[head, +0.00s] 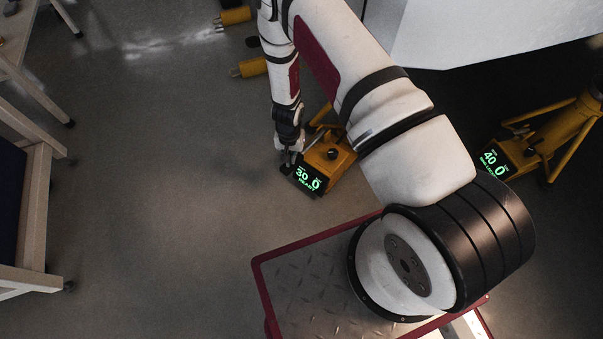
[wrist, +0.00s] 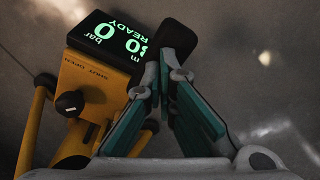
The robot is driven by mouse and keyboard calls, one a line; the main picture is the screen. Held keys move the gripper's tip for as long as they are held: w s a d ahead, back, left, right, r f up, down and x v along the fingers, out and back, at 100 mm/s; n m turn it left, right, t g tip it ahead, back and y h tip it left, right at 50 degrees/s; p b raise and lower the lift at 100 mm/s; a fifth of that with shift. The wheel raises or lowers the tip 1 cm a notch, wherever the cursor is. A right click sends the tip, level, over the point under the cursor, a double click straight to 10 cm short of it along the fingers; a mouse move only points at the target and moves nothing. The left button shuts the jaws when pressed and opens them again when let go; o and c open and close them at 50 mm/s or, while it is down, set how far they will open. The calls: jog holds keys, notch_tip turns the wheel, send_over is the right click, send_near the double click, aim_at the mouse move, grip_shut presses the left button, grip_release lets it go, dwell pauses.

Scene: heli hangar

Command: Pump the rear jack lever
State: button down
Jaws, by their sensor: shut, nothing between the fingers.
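A yellow jack (head: 335,160) stands on the floor in the middle of the head view, with a lit display (head: 308,180) reading 30, 0 and READY. The jack's body also shows at the left of the wrist view (wrist: 88,82), with a black knob (wrist: 70,103) under SHUT and OPEN marks. My gripper (head: 288,160) is low beside the display; in the wrist view its teal-padded fingers (wrist: 164,78) meet at the tips, with nothing between them. A black rounded piece (wrist: 176,38), possibly the lever's grip, lies just beyond the fingertips; I cannot tell whether they touch. The rest of the lever is unclear.
Another yellow jack (head: 560,130) with a display (head: 494,158) stands at the right. A red-edged metal plate (head: 310,285) is at the bottom. Yellow parts (head: 248,67) lie at the upper middle. Tables (head: 35,215) line the left; the floor between is clear.

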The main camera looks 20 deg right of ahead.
notch_tip(320, 180, up, 6)
jog(key=p, duration=0.4)
jog(key=shift+r, duration=0.15)
dwell(0.7)
notch_tip(320, 180, down, 9)
jog(key=b, duration=0.7)
jog(key=shift+r, duration=0.2)
jog(key=shift+r+p, duration=2.9)
jog(key=shift+r, duration=1.4)
notch_tip(320, 180, up, 5)
jog(key=p, duration=0.3)
